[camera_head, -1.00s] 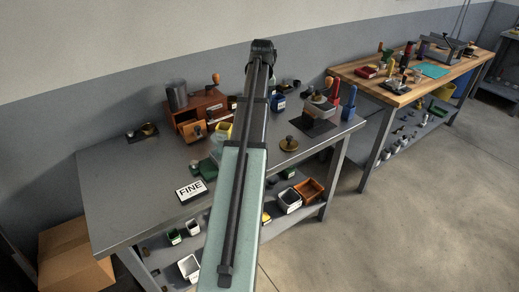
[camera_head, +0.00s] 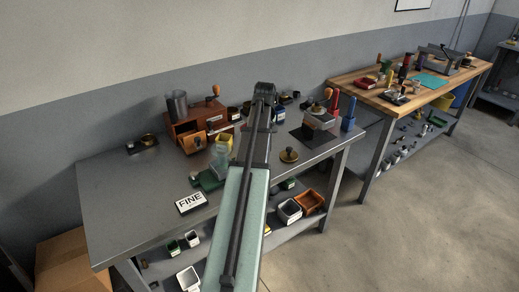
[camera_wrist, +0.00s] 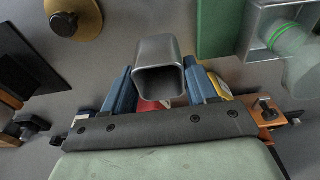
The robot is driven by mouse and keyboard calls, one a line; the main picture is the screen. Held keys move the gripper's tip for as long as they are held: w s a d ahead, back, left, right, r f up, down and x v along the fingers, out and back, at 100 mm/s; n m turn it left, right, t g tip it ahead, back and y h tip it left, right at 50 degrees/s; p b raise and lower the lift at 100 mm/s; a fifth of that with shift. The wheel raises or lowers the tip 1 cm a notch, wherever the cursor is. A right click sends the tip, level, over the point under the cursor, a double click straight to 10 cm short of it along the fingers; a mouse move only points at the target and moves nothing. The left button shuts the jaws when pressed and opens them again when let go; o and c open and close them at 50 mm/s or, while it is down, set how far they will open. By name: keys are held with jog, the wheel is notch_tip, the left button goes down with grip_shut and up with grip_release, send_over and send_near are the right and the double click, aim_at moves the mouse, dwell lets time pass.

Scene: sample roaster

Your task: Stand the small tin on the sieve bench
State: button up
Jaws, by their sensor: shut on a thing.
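A small grey metal tin (camera_wrist: 158,75), squarish with rounded corners and an open end facing the camera, is between the blue fingers of my gripper (camera_wrist: 158,78) in the wrist view. The gripper is shut on it. Grey bench top shows behind the tin; whether they touch I cannot tell. In the head view my arm hides the gripper and the tin. The grey metal bench (camera_head: 125,195), bearing a FINE sign (camera_head: 191,202), stands in front of me. I cannot tell for certain that it is the sieve bench.
A brass disc with a knob (camera_head: 289,154) and a clear vessel by a green thing (camera_head: 208,181) stand near my arm. An orange-brown drawer box (camera_head: 195,125) is at the back. The bench's left part is mostly clear. A wooden-topped bench (camera_head: 375,99) stands right.

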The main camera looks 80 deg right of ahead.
jog(key=shift+f, duration=2.4)
jog(key=shift+f, duration=0.1)
jog(key=o, duration=1.1)
jog(key=r, duration=0.4)
jog(key=a+r, duration=0.1)
jog(key=r, duration=0.3)
jog(key=s+r, duration=0.1)
jog(key=r, duration=0.3)
jog(key=shift+s+a, duration=0.1)
jog(key=shift+a, duration=0.05)
